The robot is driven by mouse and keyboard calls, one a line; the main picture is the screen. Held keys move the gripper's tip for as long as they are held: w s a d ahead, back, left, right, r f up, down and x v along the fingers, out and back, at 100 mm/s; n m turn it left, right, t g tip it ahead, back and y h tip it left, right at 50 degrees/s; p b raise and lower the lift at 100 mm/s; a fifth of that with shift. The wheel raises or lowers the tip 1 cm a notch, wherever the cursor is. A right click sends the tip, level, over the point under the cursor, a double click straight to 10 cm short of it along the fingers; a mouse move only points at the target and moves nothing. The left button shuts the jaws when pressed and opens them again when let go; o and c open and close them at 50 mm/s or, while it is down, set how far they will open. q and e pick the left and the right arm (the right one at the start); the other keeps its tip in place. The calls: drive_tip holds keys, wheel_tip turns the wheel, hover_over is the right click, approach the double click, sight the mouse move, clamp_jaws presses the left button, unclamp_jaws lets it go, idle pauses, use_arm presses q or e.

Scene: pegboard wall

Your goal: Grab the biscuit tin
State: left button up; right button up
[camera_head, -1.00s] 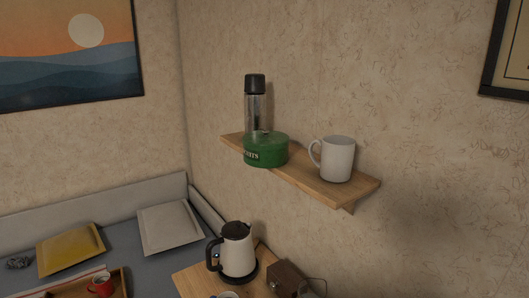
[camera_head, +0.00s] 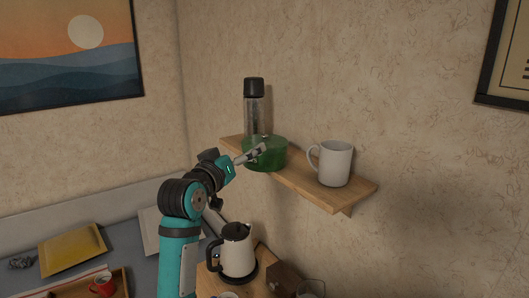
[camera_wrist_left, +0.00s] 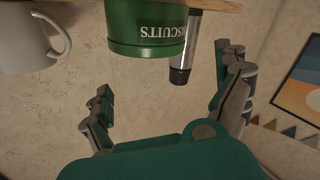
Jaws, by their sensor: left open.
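The green biscuit tin (camera_head: 268,156) sits on the wooden wall shelf, in front of a flask and left of a white mug. In the left wrist view the tin (camera_wrist_left: 146,28) appears upside down with its white lettering, ahead of the gripper and between the lines of its two fingers. My left gripper (camera_head: 258,152) is in front of the tin in the head view and covers part of its front. In the left wrist view its fingers (camera_wrist_left: 166,85) are spread apart with nothing between them. Whether a finger touches the tin I cannot tell. My right gripper is not in view.
The shelf (camera_head: 309,187) also holds the flask (camera_head: 255,108), close behind the tin, and the white mug (camera_head: 333,163) on the right. Below stand a kettle (camera_head: 237,254) and a brown box (camera_head: 285,279).

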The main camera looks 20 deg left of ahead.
sight(256, 139)
use_arm(q)
drive_tip(key=w, duration=0.2)
drive_tip(key=w+p, duration=0.1)
drive_tip(key=w, duration=0.1)
drive_tip(key=w+p, duration=0.1)
drive_tip(key=w, duration=0.1)
drive_tip(key=shift+w+d, duration=0.3)
drive_tip(key=shift+w, duration=0.1)
drive_tip(key=w+p, duration=0.3)
drive_tip(key=w, duration=0.1)
drive_tip(key=shift+w+r, duration=0.1)
drive_tip(key=shift+w, duration=0.6)
drive_tip(key=c, duration=1.7)
drive_tip(key=shift+r, duration=0.1)
